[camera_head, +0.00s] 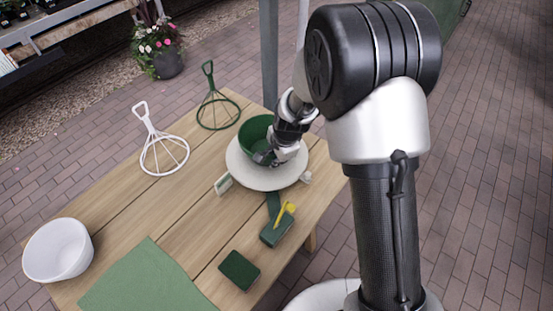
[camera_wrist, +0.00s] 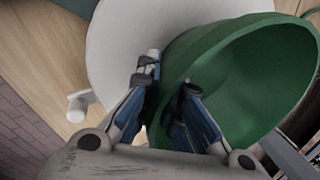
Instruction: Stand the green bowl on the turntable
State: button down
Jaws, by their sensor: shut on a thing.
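The green bowl (camera_head: 252,133) is at the round white turntable (camera_head: 238,172) in the head view, over its far left part. In the wrist view the green bowl (camera_wrist: 260,75) fills the right side, its open mouth facing right, with the pale turntable disc (camera_wrist: 115,45) behind it. My gripper (camera_wrist: 168,90) is shut on the bowl's rim or wall, one finger on each side. In the head view my gripper (camera_head: 268,156) reaches in from the right and hides part of the bowl. I cannot tell whether the bowl's base touches the disc.
A white bowl (camera_head: 58,250) and a green cloth (camera_head: 148,282) lie at the near left. White (camera_head: 160,150) and green (camera_head: 217,110) wire tools lie at the back. Dark green blocks (camera_head: 239,270) and a yellow item (camera_head: 284,214) lie in front. The table's middle left is clear.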

jog(key=shift+f, duration=0.1)
jog(key=c, duration=2.2)
grip_release()
jog(key=shift+f, duration=0.1)
jog(key=o, duration=0.4)
jog(key=shift+o, duration=0.2)
jog(key=s+d+r+n+p, duration=0.1)
jog(key=s+d+r+p, duration=0.15)
jog(key=r, duration=0.75)
jog(key=s+d+r+n+p, duration=0.2)
jog(key=s+r, duration=0.2)
jog(key=r, duration=0.6)
jog(key=s+d+r+n, duration=0.3)
jog(key=s, duration=0.4)
jog(key=s+d+r+n+t+h, duration=0.1)
jog(key=s+d+r+n, duration=0.2)
jog(key=s, duration=0.4)
jog(key=s+d+r+n, duration=0.3)
jog(key=s+r, duration=0.1)
jog(key=s, duration=0.4)
jog(key=shift+r+t+h, duration=0.15)
jog(key=shift+t+h, duration=0.15)
jog(key=shift+t, duration=0.1)
jog(key=shift+d, duration=0.1)
